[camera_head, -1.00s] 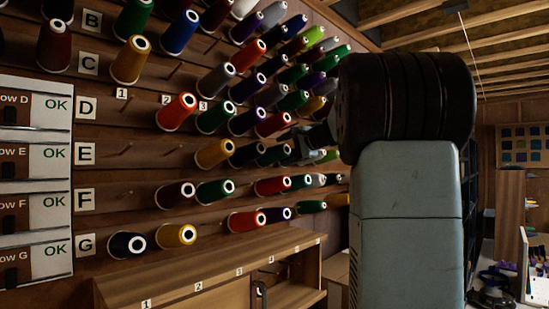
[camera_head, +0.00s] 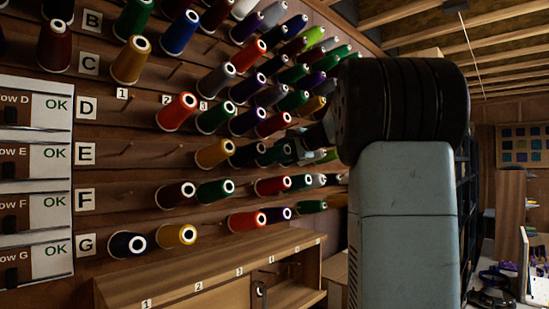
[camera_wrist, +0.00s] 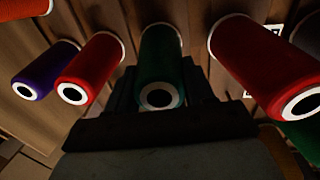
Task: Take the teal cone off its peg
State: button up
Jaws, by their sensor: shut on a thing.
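In the wrist view, the teal cone (camera_wrist: 160,72) points its white-ringed end toward the camera. It looks dark green in the shade. The dark fingers of my gripper (camera_wrist: 160,90) stand on both sides of it and are shut on it. The cone's far end still lies close to the wooden wall; its peg is hidden. In the head view, my gripper (camera_head: 304,147) reaches in among the cones at the right part of row E. The held cone cannot be told apart there.
In the wrist view, a red cone (camera_wrist: 90,68) and a purple cone (camera_wrist: 45,70) stand at the left, and a large red cone (camera_wrist: 265,65) is close at the right. In the head view, a wooden shelf unit (camera_head: 210,262) stands below the peg rows.

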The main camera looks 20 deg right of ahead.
jog(key=shift+c, duration=1)
jog(key=v, duration=1.1)
jog(key=shift+s+f, duration=0.2)
jog(key=shift+s, duration=0.1)
jog(key=s+r, duration=0.1)
jog(key=s+d+r, duration=0.1)
jog(key=s+r, duration=0.1)
jog(key=shift+s+d, duration=0.2)
jog(key=shift+s, duration=0.15)
jog(key=shift+f, duration=0.15)
